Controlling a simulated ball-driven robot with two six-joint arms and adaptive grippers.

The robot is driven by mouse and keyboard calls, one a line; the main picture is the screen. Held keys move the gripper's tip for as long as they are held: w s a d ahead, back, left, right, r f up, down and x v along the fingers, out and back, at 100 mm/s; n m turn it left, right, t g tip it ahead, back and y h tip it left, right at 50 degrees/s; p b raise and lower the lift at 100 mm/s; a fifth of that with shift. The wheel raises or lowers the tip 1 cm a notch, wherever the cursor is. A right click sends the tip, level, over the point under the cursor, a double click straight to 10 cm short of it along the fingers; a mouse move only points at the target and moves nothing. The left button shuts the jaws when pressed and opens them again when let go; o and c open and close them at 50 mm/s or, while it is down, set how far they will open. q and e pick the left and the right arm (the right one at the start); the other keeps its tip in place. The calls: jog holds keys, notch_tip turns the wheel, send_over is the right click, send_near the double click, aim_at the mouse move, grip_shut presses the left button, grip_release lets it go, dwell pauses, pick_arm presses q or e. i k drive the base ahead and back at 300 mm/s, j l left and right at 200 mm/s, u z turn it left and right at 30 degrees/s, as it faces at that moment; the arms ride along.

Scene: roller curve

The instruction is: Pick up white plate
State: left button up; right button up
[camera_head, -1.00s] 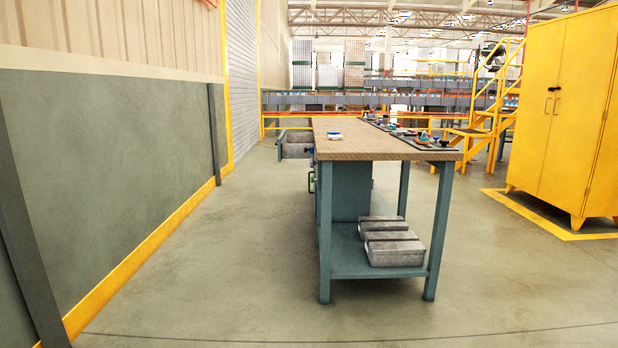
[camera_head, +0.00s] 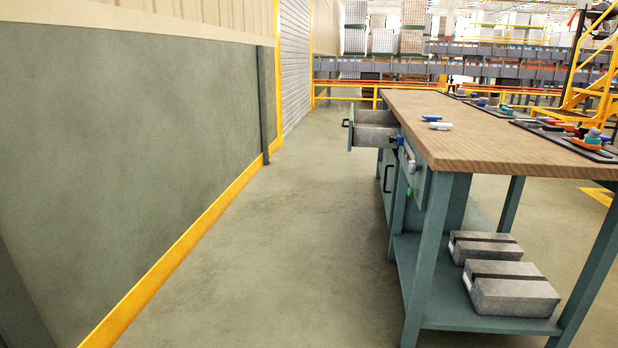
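No white plate can be made out in the head view. A small white and blue item (camera_head: 437,122) lies on the wooden top of the workbench (camera_head: 470,140), near its left edge; it is too small to tell what it is. The workbench stands to the right, with an open grey drawer (camera_head: 372,130) sticking out on its left side. Neither of my grippers is in view.
Two grey metal boxes (camera_head: 510,291) sit on the bench's lower shelf. Tools on dark trays (camera_head: 560,135) line the bench's right side. A green wall (camera_head: 130,150) with a yellow base strip runs along the left. The concrete floor (camera_head: 270,260) between wall and bench is clear.

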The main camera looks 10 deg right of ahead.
aim_at(439, 126)
jog(key=i+z, duration=0.1)
jog(key=i, duration=0.75)
jog(key=i+j, duration=0.15)
jog(key=i, duration=0.65)
jog(key=z, duration=0.05)
